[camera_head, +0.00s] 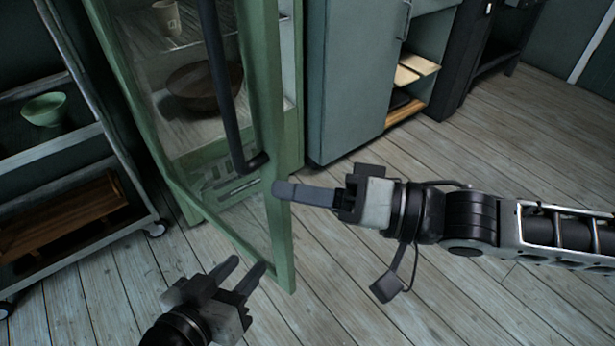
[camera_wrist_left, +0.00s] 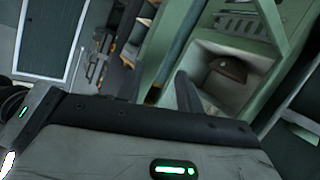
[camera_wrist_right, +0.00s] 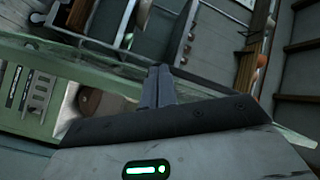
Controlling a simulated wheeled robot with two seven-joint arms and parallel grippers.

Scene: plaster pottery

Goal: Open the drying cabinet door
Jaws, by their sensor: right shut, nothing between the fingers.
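The green drying cabinet (camera_head: 299,60) stands at the upper left of the head view. Its glazed, green-framed door (camera_head: 279,235) is ajar, with its free edge standing out from the cabinet front. A long dark handle (camera_head: 229,100) runs down the door near that edge. My right gripper (camera_head: 285,189) is shut and empty, its fingertips overlapping the door's free edge; whether they touch it I cannot tell. In the right wrist view its shut fingers (camera_wrist_right: 158,82) lie before the pane. My left gripper (camera_head: 244,266) is open and empty, low by the door's bottom corner.
A wooden bowl (camera_head: 204,85) and a pale cup (camera_head: 167,17) sit inside the cabinet. A wheeled rack (camera_head: 140,228) with a green bowl (camera_head: 44,108) stands at the left. A grey-blue cabinet (camera_head: 353,80) stands to the right. Plank floor (camera_head: 340,290) in front is clear.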

